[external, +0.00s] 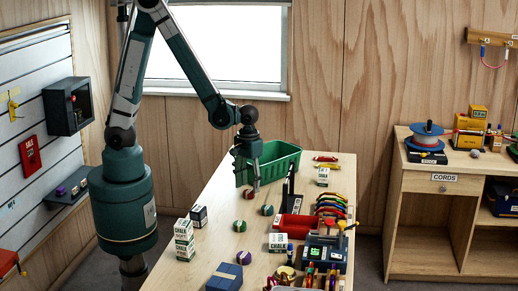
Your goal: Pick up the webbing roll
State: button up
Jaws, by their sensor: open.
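Three small round items in dark red and green, which look like rolls of webbing, lie on the wooden table. One roll (249,194) is directly below my gripper (248,183), another roll (267,210) is nearer and to the right, and a third roll (240,227) is nearer and to the left. They are too small to tell which is the webbing roll. My gripper points down from the arm, open, with its fingertips close above the first roll. I cannot tell whether the fingers touch it. Nothing shows held between them.
A green bin (285,160) stands just behind my gripper. Chalk boxes (184,238) stand at the left, and a blue box (225,277) is at the front. A red tray (296,226), colourful carabiners (331,206) and a dark device (325,250) crowd the right side.

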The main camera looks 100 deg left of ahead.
aim_at(250, 188)
jog(key=shift+f, duration=1.5)
jog(key=shift+c, duration=0.6)
jog(key=c, duration=0.9)
